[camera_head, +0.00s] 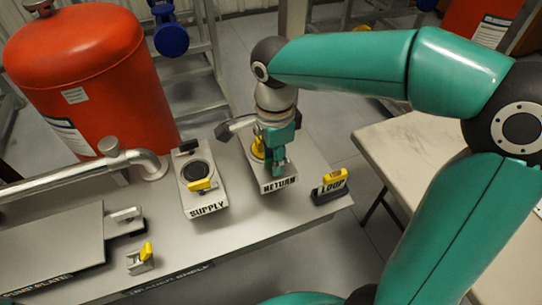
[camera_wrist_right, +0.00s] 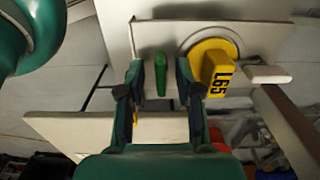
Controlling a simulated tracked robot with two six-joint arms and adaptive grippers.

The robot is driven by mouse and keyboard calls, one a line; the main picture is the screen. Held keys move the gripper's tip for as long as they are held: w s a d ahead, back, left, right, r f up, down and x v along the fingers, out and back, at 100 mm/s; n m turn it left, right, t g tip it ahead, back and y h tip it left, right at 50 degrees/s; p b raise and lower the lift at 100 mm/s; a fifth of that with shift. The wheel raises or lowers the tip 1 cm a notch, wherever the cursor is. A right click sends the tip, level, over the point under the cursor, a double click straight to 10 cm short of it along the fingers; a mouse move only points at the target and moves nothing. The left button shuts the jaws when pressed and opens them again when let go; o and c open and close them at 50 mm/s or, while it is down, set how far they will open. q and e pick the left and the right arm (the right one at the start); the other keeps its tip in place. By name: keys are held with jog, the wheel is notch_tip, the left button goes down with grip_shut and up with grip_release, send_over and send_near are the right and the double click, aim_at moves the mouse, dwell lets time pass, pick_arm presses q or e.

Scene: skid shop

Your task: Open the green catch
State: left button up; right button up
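The green catch (camera_wrist_right: 161,74) shows in the right wrist view as a narrow upright green lever on a pale plate. My right gripper (camera_wrist_right: 159,66) is open, with one finger on each side of the catch and visible gaps between them. In the head view, my right gripper (camera_head: 279,160) points down over the block labelled RETURN (camera_head: 279,184). The gripper hides the catch there, or it is too small to tell apart. My left gripper is in neither view.
The SUPPLY block (camera_head: 206,207) with a yellow tag stands left, and the yellow LOOP tag (camera_head: 334,181) stands right. A red tank (camera_head: 85,55) and a pipe (camera_head: 70,178) are at the left.

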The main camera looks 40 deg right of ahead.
jog(key=shift+r, duration=0.15)
notch_tip(320, 180, up, 7)
jog(key=p, duration=0.6)
dwell(0.4)
jog(key=n, duration=0.2)
jog(key=n+p, duration=0.1)
jog(key=n, duration=0.1)
jog(key=shift+r, duration=0.25)
jog(key=shift+n, duration=1.5)
jog(key=shift+r+p, duration=0.1)
jog(key=shift+p, duration=0.2)
